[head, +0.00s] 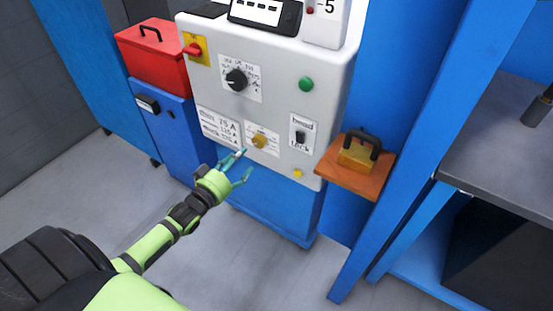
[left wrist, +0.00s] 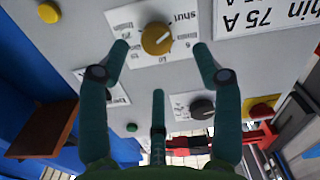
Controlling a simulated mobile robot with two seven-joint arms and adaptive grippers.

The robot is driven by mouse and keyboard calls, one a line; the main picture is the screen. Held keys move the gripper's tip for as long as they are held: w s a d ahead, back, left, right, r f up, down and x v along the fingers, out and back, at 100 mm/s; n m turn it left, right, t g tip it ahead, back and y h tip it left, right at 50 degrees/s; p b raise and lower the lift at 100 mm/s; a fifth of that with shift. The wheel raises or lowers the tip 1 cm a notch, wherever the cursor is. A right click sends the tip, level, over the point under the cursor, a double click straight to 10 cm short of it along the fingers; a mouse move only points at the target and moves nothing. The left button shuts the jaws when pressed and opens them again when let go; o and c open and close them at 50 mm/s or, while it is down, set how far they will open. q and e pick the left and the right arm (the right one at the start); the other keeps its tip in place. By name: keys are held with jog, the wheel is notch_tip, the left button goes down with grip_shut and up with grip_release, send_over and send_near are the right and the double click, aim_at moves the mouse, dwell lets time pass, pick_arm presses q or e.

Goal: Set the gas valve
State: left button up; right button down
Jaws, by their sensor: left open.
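The gas valve is a yellow knob (head: 259,141) on a white scale plate, low on the front of the grey panel (head: 285,110). In the left wrist view the yellow knob (left wrist: 157,38) shows close up, with "shut" printed beside it; its exact setting is hard to read. My left gripper (head: 243,163) is open and empty, just below and left of the knob in the head view. In the left wrist view, the knob lies between the two outer fingertips of my left gripper (left wrist: 160,50), with no visible contact. My right gripper is not in view.
An orange shelf (head: 340,180) juts out right of the panel.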

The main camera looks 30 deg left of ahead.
aim_at(256, 141)
pick_arm(q)
jog(key=w, duration=0.4)
jog(key=w+r, duration=0.1)
jog(key=w, duration=0.1)
jog(key=shift+w+d, duration=0.15)
jog(key=shift+d, duration=0.25)
jog(key=shift+w+d+b, duration=0.1)
jog(key=shift+w+b, duration=0.2)
jog(key=shift+w, duration=0.3)
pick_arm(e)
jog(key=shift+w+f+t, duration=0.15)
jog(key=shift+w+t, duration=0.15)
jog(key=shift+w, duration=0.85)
pick_arm(q)
jog(key=c, duration=1)
jog(key=shift+r, duration=0.1)
jog(key=shift+c, duration=0.7)
